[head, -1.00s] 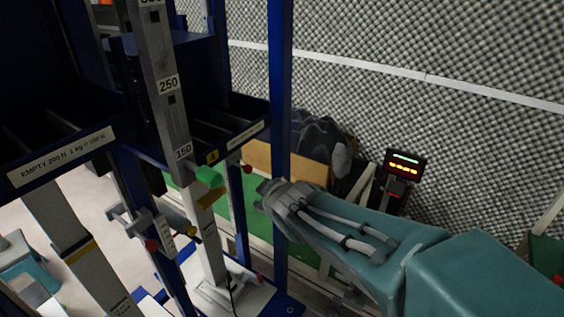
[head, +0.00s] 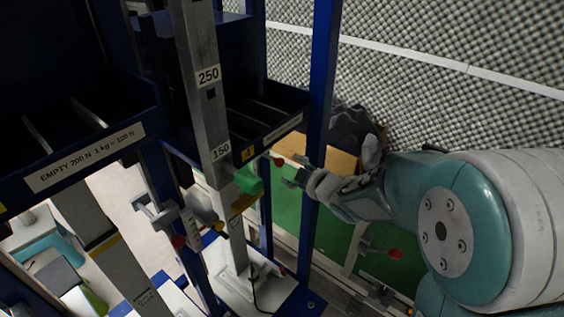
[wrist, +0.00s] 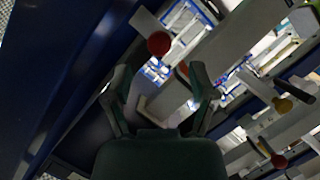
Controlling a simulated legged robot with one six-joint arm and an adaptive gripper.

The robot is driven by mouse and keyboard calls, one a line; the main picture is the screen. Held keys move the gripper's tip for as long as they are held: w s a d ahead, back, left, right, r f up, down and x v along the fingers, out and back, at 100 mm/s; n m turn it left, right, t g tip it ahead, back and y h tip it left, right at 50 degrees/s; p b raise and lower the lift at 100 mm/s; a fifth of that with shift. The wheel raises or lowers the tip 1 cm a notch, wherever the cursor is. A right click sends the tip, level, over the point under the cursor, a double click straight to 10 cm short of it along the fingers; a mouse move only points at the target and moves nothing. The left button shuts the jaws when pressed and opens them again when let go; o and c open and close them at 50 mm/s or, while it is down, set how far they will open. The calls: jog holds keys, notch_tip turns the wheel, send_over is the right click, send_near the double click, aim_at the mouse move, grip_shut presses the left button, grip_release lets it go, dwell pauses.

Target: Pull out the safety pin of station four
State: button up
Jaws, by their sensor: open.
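The post of station four has a yellow "4" label (head: 249,153) on its rack edge. Near it are a red ball knob (head: 278,162) and a green block (head: 248,180) on the grey scale post (head: 203,85). I cannot tell for certain which part is the safety pin. My gripper (head: 292,172) is open and empty, just right of the red knob and apart from it. In the wrist view, a red ball (wrist: 159,43) shows beyond and between the open fingertips of my gripper (wrist: 160,78).
A blue upright (head: 321,90) stands close beside my gripper. Another red knob (head: 179,242) and a yellow one (head: 218,226) sit lower left. The left rack (head: 85,160) is labelled empty. A cardboard box (head: 330,158) and foam wall (head: 450,100) lie behind.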

aim_at(282, 165)
jog(key=x, duration=0.6)
grip_shut()
jog(key=shift+s+d, duration=0.1)
